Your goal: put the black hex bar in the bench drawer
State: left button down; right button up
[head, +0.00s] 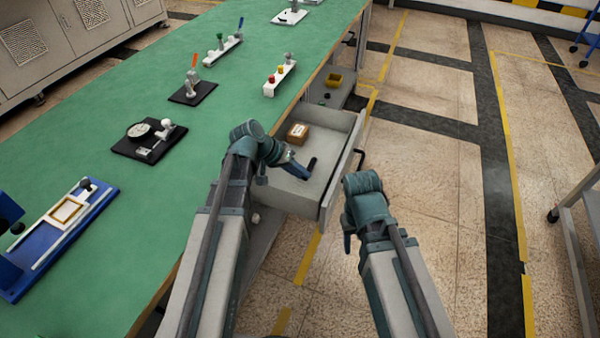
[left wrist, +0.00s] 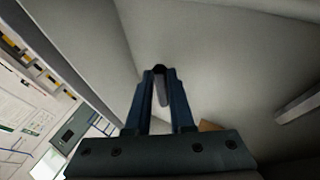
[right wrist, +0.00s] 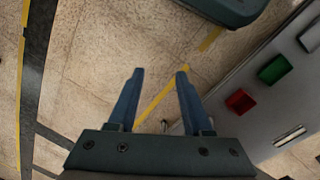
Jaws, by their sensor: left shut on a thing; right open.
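The bench drawer (head: 328,205) is pulled open from the green bench, with its grey floor and walls visible. My left gripper (head: 304,174) reaches down inside the drawer and is shut on the black hex bar (head: 312,162). In the left wrist view the bar (left wrist: 160,72) sits between the fingertips, over the grey drawer surfaces. Whether it touches the drawer floor I cannot tell. My right gripper (head: 347,240) is outside the drawer front, pointing down. In the right wrist view its fingers (right wrist: 155,75) are apart with only floor between them.
A small brown box (head: 298,131) lies in the drawer's far part. A dark handle (head: 360,158) is on the drawer front. The bench top (head: 120,240) carries several fixtures. A yellow bin (head: 334,79) stands beyond the drawer.

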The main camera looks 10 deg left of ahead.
pick_arm(q)
jog(key=shift+f, duration=0.25)
jog(key=c, duration=0.8)
grip_release()
jog(key=shift+r+p, duration=0.45)
jog(key=shift+r, duration=0.15)
jog(key=shift+p+v, duration=4.85)
jog(key=shift+v, duration=1.2)
